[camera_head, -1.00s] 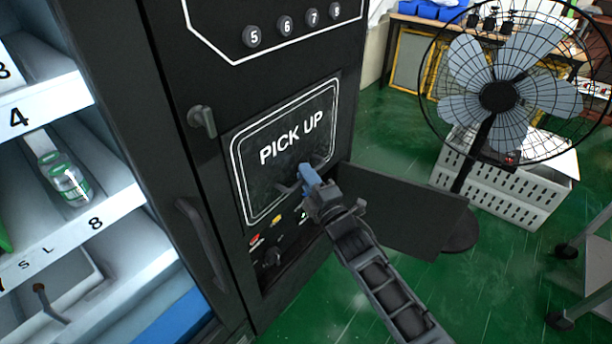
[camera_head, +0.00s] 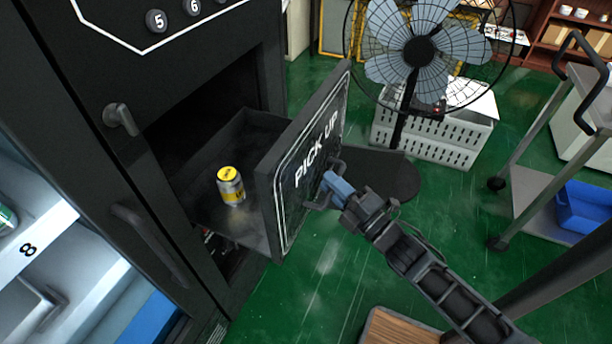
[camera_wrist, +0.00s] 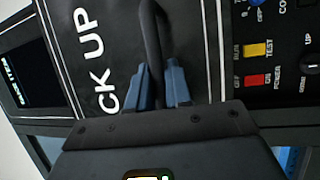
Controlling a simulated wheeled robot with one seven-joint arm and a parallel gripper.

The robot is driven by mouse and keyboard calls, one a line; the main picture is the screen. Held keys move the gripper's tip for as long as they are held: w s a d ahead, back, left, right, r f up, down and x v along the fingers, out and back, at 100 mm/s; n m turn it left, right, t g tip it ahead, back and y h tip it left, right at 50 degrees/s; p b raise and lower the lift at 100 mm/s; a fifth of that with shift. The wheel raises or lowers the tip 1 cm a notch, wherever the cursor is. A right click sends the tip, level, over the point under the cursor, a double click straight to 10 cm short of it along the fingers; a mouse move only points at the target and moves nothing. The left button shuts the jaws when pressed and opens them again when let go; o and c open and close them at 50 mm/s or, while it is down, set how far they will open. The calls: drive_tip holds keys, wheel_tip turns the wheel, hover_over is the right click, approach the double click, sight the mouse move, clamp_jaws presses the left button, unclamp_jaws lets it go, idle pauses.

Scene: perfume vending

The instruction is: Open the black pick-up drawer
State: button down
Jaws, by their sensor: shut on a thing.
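The black pick-up drawer (camera_head: 262,190) is pulled out from the black vending machine, with its inside visible from above. Its front panel carries the white words "PICK UP" and a dark bar handle. A yellow and silver can (camera_head: 230,186) stands upright inside the drawer. My gripper (camera_head: 332,188) is at the outer face of the panel, with its blue fingers shut on the drawer handle (camera_wrist: 151,40). In the wrist view the fingers (camera_wrist: 158,84) lie on either side of the handle bar.
A black fan (camera_head: 418,52) stands behind the drawer, near a white perforated crate (camera_head: 440,135). A grey cart (camera_head: 530,190) with a blue bin (camera_head: 588,212) is at the right. A wooden-topped item (camera_head: 395,332) is at the bottom. Green floor is clear between them.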

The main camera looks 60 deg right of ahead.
drive_tip(key=shift+s, duration=1.95)
drive_tip(key=c, duration=1.4)
unclamp_jaws()
drive_tip(key=b+v, duration=0.1)
drive_tip(key=v, duration=0.6)
drive_tip(key=shift+s+b, duration=0.3)
drive_tip(key=shift+s, duration=0.1)
drive_tip(key=shift+a+f, duration=0.1)
drive_tip(key=shift+a, duration=0.1)
